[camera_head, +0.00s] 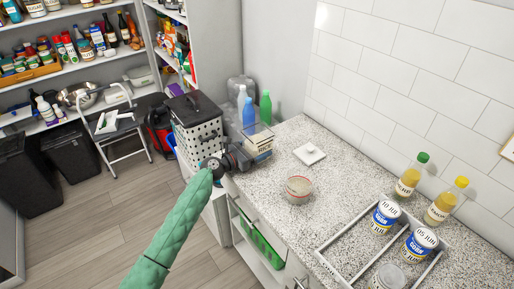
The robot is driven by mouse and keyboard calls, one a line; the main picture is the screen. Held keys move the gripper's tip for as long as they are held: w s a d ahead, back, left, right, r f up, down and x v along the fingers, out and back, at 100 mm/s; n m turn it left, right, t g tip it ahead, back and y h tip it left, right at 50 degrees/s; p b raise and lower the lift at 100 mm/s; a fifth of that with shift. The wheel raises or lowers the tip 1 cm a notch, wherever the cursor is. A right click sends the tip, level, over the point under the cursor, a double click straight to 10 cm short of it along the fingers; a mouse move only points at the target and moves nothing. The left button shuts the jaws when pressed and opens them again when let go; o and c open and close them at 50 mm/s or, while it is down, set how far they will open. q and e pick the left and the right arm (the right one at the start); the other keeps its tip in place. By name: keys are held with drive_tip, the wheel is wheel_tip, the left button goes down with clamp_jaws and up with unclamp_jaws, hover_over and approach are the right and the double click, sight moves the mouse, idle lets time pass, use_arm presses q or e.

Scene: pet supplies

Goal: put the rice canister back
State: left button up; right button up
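The rice canister (259,137) is a cream box with a dark RICE label, at the back left end of the speckled counter. My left gripper (262,152) is right at it, with its dark body and a finger across the canister's lower front. The far finger is hidden, so I cannot tell whether the grip is closed on it. The canister's base is also hidden. A white square lid (309,153) with a knob lies on the counter to the right. A clear round container (298,190) with a reddish rim stands nearer. My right gripper is not in view.
Blue, green and white bottles (249,112) stand behind the canister. A white divided tray (333,251) with labelled cans is at the lower right, near two yellow oil bottles (411,176). A perforated bin (195,122) is left of the counter. The counter's middle is mostly clear.

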use_arm(q)
drive_tip(key=o, duration=0.7)
drive_tip(key=shift+o, duration=1.3)
drive_tip(key=shift+s+a+f+b, duration=0.15)
drive_tip(key=shift+s+a+b, duration=0.2)
drive_tip(key=shift+a, duration=0.2)
drive_tip(key=shift+s+a, duration=0.45)
drive_tip(key=shift+a, duration=0.1)
drive_tip(key=b+v, duration=0.2)
drive_tip(key=v, duration=0.6)
drive_tip(key=shift+s+a+b, duration=0.1)
drive_tip(key=shift+s+b, duration=0.05)
drive_tip(key=shift+b, duration=0.2)
drive_tip(key=shift+s+a+r, duration=0.2)
drive_tip(key=shift+s+a, duration=0.05)
drive_tip(key=shift+a, duration=0.15)
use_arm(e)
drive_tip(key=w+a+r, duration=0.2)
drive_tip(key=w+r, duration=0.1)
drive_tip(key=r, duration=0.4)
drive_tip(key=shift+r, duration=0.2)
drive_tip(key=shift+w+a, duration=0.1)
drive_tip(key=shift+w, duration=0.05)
